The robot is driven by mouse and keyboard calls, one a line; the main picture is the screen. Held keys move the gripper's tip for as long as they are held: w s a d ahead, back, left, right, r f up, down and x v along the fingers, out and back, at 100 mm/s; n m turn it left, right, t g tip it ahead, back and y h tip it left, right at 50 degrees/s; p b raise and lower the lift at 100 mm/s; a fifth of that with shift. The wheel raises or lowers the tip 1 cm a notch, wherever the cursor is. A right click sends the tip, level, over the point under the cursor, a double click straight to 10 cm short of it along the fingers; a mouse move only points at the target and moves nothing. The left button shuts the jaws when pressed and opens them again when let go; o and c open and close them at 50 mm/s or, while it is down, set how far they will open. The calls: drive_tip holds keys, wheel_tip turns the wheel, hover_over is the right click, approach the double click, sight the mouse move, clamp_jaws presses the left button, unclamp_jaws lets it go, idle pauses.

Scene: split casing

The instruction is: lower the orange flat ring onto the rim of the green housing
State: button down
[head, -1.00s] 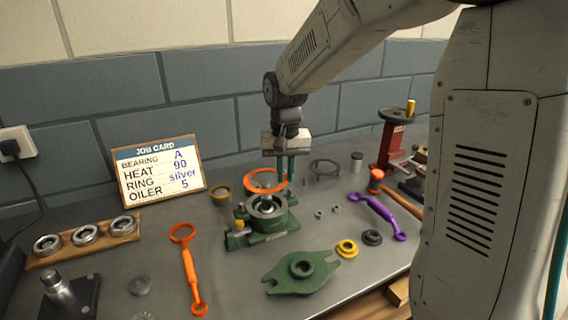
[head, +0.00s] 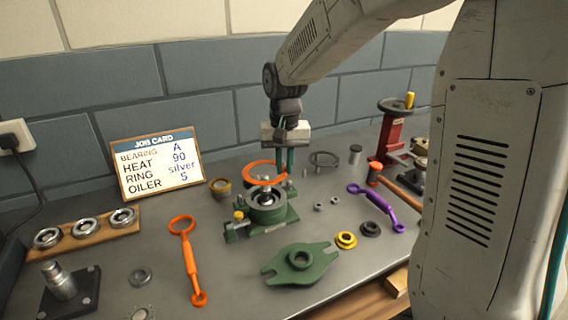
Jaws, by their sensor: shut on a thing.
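The orange flat ring (head: 251,167) is held roughly level above the green housing (head: 277,222), with a gap showing between them. My gripper (head: 285,165) points down and is shut on the ring's right side. The housing stands on the bench with its round opening facing up, and a metal shaft end shows in the middle of its bore, below the ring. The ring sits over the back part of the rim (head: 268,203) in this view. The exact alignment of ring and rim cannot be told.
A brass-coloured ring (head: 220,186) lies behind left of the housing. A green cover (head: 300,262) lies in front. An orange wrench (head: 188,262) lies to the left, a purple wrench (head: 378,205) to the right. A red press (head: 391,130) stands at the back right.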

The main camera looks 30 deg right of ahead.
drive_tip(key=shift+f, duration=3.45)
drive_tip(key=shift+f, duration=0.1)
drive_tip(key=c, duration=1.4)
unclamp_jaws()
drive_tip(key=shift+o, duration=0.2)
drive_tip(key=shift+r, duration=5.3)
wheel_tip(320, 180, up, 8)
hover_over(284, 195)
drive_tip(key=shift+f, duration=0.1)
